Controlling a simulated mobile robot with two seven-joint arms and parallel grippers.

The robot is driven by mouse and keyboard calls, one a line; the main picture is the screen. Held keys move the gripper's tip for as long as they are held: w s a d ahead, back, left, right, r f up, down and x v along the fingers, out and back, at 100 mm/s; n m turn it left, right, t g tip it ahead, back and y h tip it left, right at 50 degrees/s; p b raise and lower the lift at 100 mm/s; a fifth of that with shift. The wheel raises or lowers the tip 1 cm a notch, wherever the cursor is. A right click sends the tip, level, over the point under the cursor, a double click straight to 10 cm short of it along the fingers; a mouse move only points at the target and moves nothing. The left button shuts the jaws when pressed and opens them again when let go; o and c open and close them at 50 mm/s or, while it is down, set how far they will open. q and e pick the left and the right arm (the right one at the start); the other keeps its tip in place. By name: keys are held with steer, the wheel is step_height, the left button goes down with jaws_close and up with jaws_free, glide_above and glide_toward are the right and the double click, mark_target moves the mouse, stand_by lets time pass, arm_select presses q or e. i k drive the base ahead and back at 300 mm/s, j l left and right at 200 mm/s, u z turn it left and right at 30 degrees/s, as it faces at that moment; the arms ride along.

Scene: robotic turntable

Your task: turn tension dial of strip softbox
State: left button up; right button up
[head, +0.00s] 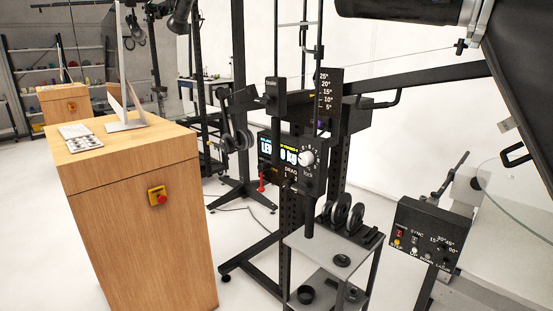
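A white round dial (306,158) with numbers around it sits on a black control box (312,181) on the dark upright stand. A large black panel (525,85) at the upper right looks like part of the strip softbox, cut off by the picture edge. A black cylinder (400,9) is beside it at the top. Neither of my grippers shows in the head view.
A wooden cabinet (135,220) with a red button (161,199) stands at left. A small shelf cart (335,252) with black discs stands below the dial box. A second control box (428,232) and a glass disc edge (515,215) are at right.

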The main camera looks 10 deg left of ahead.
mark_target(306, 158)
steer(key=j, duration=0.65)
steer(key=i+j, duration=0.15)
steer(key=j, duration=0.45)
